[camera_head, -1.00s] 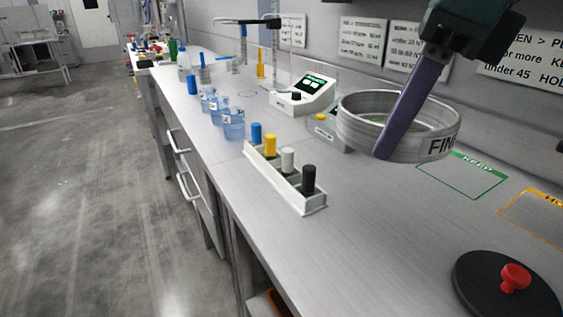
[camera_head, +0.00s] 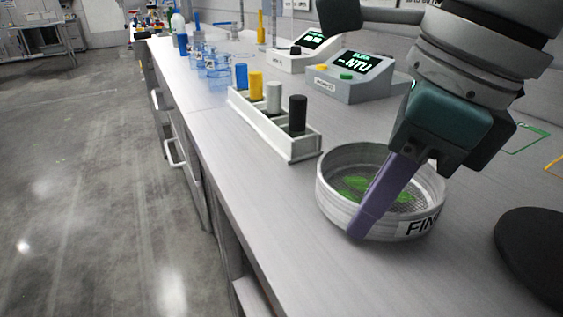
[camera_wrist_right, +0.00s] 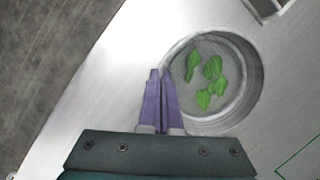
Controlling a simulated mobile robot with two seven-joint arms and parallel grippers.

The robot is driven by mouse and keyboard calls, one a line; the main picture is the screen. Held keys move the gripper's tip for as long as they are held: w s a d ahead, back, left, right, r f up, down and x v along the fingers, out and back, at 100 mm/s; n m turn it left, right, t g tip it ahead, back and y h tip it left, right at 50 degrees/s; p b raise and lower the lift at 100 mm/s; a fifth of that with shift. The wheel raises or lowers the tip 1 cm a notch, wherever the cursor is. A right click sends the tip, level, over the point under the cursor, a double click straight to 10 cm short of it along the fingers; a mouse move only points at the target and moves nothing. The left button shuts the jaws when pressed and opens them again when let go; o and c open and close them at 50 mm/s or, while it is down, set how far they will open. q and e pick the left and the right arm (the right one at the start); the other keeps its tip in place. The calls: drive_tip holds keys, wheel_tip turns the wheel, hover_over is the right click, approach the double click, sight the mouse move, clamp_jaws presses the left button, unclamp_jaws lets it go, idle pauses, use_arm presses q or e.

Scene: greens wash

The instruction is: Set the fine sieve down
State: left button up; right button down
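The fine sieve (camera_head: 333,202) is a round grey metal ring with a mesh floor and a label reading "FIN…". It sits level at the front of the bench, with no clear gap beneath it. Several green leaves (camera_head: 362,186) lie inside; they also show in the right wrist view (camera_wrist_right: 205,75). My right gripper (camera_head: 365,228) has purple fingers that reach down at the sieve's near wall. In the right wrist view the fingers (camera_wrist_right: 159,76) are close together, pinching the sieve's rim (camera_wrist_right: 260,85). My left gripper is not in view.
A white rack (camera_head: 268,130) with blue, yellow, grey and black vials stands left of the sieve. Two meters (camera_head: 350,88) stand behind. A black disc (camera_head: 535,255) lies at right. Green and yellow outlines mark the bench. The bench's front edge runs along the left.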

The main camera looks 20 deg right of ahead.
drive_tip(key=shift+r, duration=0.1)
drive_tip(key=shift+a, duration=0.1)
drive_tip(key=shift+f, duration=0.3)
drive_tip(key=c, duration=1.1)
unclamp_jaws()
drive_tip(key=shift+r, duration=0.1)
drive_tip(key=shift+r, duration=0.2)
drive_tip(key=p+v, duration=0.2)
drive_tip(key=v, duration=1)
